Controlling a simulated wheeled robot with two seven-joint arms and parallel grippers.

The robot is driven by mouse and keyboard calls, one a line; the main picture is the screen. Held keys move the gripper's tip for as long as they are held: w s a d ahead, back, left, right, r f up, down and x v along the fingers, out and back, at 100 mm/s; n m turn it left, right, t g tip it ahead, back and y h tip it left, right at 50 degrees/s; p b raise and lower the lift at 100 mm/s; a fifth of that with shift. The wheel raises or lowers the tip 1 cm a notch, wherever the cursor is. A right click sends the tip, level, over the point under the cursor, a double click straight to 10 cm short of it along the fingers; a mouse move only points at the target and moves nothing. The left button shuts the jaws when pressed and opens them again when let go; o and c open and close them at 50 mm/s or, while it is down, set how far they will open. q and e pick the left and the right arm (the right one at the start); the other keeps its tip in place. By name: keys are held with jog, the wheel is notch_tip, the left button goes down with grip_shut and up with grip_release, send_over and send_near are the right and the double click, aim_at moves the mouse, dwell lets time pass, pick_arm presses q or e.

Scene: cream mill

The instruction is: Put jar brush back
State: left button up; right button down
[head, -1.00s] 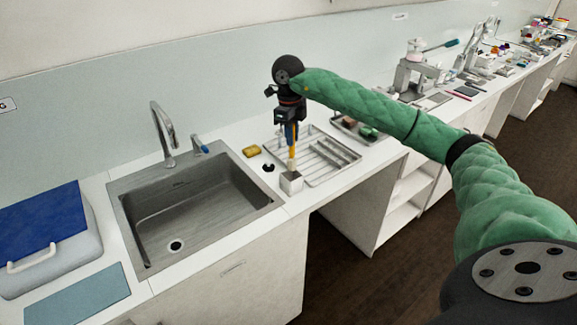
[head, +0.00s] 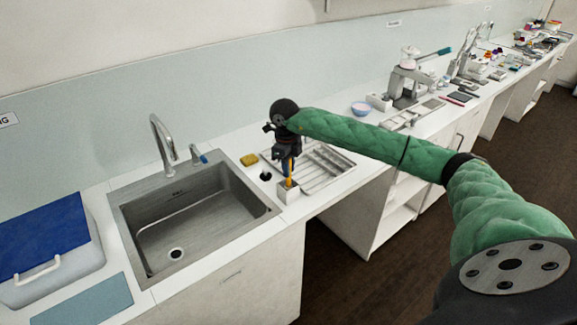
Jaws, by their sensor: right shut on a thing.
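The jar brush (head: 289,181) has a yellow-orange handle and hangs upright in my right gripper (head: 288,168), which is shut on it. Its lower end is down inside a small square white holder (head: 289,193) on the counter, right of the sink. The brush head is hidden by the holder's walls. I cannot tell whether it touches the bottom. My left gripper is not in view.
A steel sink (head: 190,220) with a tap (head: 162,140) lies to the left. A yellow sponge (head: 248,160) and a small black item (head: 265,176) are near the holder. A blue-lidded box (head: 45,240) is at far left.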

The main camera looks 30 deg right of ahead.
jog(key=c, duration=1.3)
grip_release()
jog(key=shift+f, duration=0.1)
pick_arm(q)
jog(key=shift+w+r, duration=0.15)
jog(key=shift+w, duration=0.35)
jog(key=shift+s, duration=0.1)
